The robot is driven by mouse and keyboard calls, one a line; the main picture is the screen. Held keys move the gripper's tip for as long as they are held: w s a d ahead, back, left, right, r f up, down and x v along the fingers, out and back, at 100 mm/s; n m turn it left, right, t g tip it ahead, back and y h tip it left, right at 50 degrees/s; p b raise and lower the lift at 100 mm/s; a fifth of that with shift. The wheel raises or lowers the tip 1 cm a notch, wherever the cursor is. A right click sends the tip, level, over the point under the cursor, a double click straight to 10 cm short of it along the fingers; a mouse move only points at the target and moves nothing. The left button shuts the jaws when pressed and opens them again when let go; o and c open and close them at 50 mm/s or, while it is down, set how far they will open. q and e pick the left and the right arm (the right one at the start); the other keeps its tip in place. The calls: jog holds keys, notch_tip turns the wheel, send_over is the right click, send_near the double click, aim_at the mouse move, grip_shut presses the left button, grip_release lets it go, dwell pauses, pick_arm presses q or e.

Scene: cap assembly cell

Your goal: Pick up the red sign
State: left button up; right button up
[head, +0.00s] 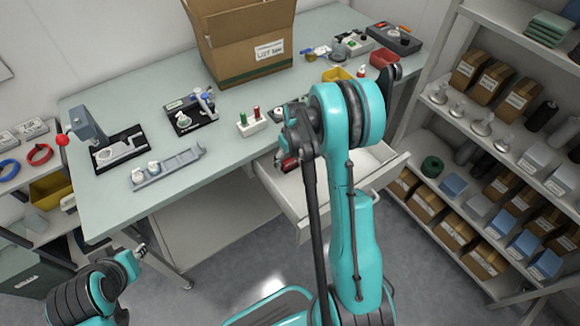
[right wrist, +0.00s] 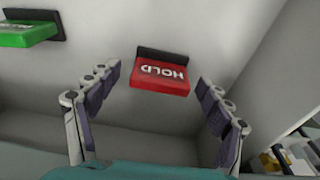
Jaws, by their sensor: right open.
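My right gripper (right wrist: 158,88) is open, with one finger on each side of the sign and clear gaps between. In the head view a small red and dark item (head: 289,163) shows in the open drawer, partly covered by my right arm; I cannot tell surely that it is the sign. My left gripper (head: 141,250) is at the lower left, off the table; its opening is too small to tell.
A green sign (right wrist: 28,33) lies left of the red one. Drawer walls are close around my right gripper. The open drawer (head: 300,220) juts from the workbench (head: 230,150). A cardboard box (head: 238,45) and fixtures stand on top. A loaded shelf (head: 470,125) is at the right.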

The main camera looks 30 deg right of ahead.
jog(key=c, duration=1.3)
jog(key=shift+o, duration=0.2)
